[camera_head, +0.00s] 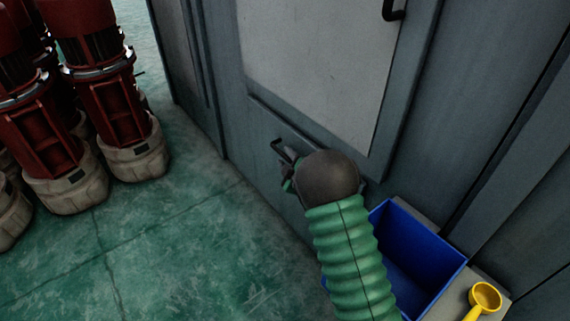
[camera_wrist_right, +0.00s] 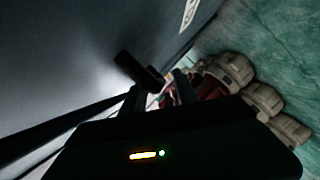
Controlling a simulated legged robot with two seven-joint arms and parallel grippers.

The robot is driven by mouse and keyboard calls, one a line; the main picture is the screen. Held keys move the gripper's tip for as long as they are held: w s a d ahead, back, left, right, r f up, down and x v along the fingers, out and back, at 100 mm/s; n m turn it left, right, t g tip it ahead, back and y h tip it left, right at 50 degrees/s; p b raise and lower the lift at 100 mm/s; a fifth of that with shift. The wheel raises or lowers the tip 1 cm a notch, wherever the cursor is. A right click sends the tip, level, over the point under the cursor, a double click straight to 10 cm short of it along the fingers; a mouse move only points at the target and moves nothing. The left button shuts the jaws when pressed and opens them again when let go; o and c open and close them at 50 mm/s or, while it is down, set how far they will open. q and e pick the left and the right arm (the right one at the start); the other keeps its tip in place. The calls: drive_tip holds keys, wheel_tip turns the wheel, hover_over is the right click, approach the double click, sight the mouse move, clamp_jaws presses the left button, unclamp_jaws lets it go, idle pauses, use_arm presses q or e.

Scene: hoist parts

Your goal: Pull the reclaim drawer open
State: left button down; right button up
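The drawer front (camera_head: 262,123) is a grey panel low on the cabinet, and it looks flush with the cabinet face. A dark bar handle (camera_head: 284,150) sticks out from it. My right gripper (camera_head: 287,173), on the green-sleeved arm, is at the handle; my wrist partly hides it. In the right wrist view the two fingers (camera_wrist_right: 158,90) stand apart, with the dark handle (camera_wrist_right: 138,70) just ahead of them, near the left finger. Whether they touch it is not clear. My left gripper is not in view.
A blue bin (camera_head: 425,245) and a yellow scoop (camera_head: 485,297) sit on a ledge at the lower right, close to my right arm. Several red machines on pale bases (camera_head: 138,150) stand at the left. The green floor (camera_head: 200,245) before the cabinet is clear.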

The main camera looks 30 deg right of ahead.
drive_tip(key=shift+w+d+f, duration=0.15)
drive_tip(key=shift+w+d, duration=0.1)
drive_tip(key=shift+w, duration=0.35)
drive_tip(key=shift+a, duration=0.1)
clamp_jaws()
drive_tip(key=shift+f, duration=0.1)
idle(0.8)
